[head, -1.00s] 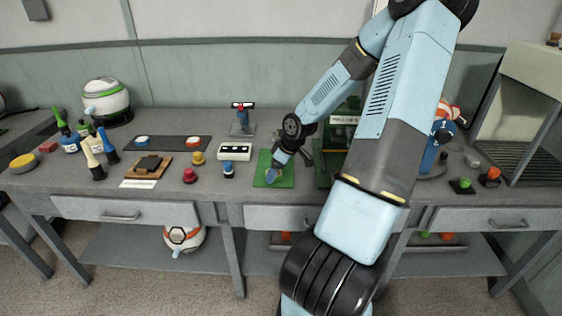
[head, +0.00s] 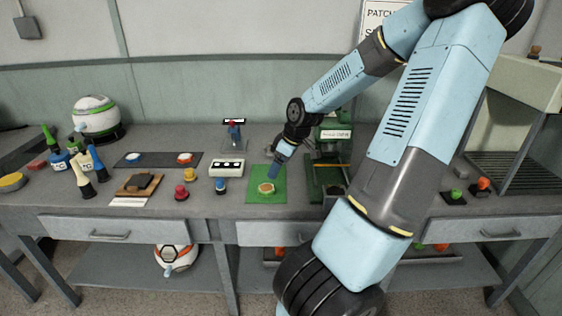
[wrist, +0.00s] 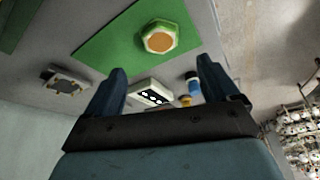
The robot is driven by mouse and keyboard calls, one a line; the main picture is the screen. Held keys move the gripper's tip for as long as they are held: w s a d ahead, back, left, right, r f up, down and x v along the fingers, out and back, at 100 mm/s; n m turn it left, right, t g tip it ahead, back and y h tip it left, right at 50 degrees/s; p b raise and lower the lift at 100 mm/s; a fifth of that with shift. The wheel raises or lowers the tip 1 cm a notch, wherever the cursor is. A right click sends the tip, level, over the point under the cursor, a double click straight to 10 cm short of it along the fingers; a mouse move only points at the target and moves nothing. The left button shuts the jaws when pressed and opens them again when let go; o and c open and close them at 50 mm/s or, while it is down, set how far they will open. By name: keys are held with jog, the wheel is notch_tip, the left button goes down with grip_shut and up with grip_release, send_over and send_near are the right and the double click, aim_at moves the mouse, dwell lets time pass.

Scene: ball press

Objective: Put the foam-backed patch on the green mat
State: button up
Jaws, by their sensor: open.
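The green mat (head: 252,195) lies flat near the front edge of the workbench, and it also shows in the wrist view (wrist: 110,38). The patch (head: 266,188) rests on the mat. In the wrist view the patch (wrist: 158,38) is a pale green-white hexagonal piece with an orange-tan round centre, lying inside the mat's edges. My gripper (head: 275,172) is just above and beside the patch in the head view. In the wrist view its two blue fingers (wrist: 165,90) stand wide apart with nothing between them, clear of the patch.
A green press (head: 330,165) stands right of the mat. A white box with black round marks (head: 227,168) and a blue-and-white button (head: 221,186) stand left of it. A small stand (head: 234,135) is behind.

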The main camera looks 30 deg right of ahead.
jog(key=s+a+r+m+t+h, duration=0.2)
jog(key=s+a+r+m, duration=0.4)
jog(key=s+a+r, duration=1.4)
jog(key=shift+s+r+m, duration=0.4)
jog(key=shift+s+r, duration=0.1)
jog(key=shift+r, duration=1.5)
jog(key=shift+a, duration=0.1)
jog(key=shift+c, duration=0.2)
